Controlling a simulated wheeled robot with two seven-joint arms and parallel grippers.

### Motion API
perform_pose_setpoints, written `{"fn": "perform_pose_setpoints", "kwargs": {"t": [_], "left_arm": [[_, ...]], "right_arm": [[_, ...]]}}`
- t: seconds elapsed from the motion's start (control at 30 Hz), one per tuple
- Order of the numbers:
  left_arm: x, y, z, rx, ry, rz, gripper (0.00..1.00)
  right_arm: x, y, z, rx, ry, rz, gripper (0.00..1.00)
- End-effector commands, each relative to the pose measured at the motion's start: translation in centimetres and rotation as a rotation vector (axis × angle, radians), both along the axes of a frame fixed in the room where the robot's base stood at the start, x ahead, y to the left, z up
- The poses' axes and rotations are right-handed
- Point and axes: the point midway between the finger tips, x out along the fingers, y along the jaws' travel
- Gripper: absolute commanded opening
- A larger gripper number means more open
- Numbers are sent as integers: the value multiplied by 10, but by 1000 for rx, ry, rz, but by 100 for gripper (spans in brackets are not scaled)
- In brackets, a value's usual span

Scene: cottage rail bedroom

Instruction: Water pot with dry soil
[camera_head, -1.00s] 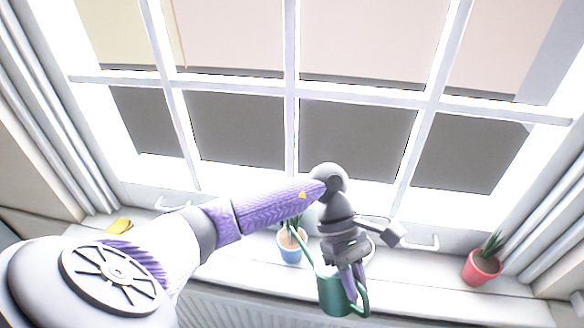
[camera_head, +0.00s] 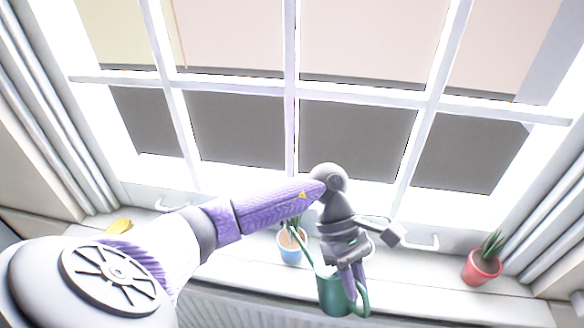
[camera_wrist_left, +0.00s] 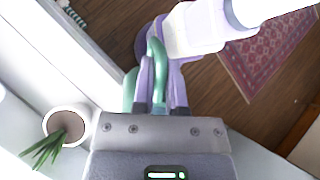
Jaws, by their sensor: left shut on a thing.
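My left gripper (camera_head: 351,290) is shut on the handle of a green watering can (camera_head: 331,291), held at the front of the window sill. The can looks roughly upright, its spout pointing up and left toward a blue pot (camera_head: 291,254) with a plant. I cannot see water coming out. In the left wrist view the green can (camera_wrist_left: 158,68) shows between the purple fingers. A white pot (camera_wrist_left: 60,118) with a green plant and brown soil stands beside the gripper there. A red pot (camera_head: 482,270) with a plant stands farther right. Which soil is dry is unclear.
The white sill (camera_head: 425,272) is clear between my gripper and the red pot. The paned window rises behind it, and a radiator (camera_head: 240,305) is below. A yellow object (camera_head: 120,226) lies at the left end. A patterned rug (camera_wrist_left: 262,58) lies on the wooden floor.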

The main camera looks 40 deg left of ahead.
Motion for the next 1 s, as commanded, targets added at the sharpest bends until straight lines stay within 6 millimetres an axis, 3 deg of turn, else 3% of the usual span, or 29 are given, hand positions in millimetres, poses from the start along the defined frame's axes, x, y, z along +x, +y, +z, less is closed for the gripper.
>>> {"fn": "perform_pose_setpoints", "kwargs": {"t": [1.0], "left_arm": [[2,5,17,-86,20,4,0]], "right_arm": [[0,-2,-5,-3,1,1,59]]}}
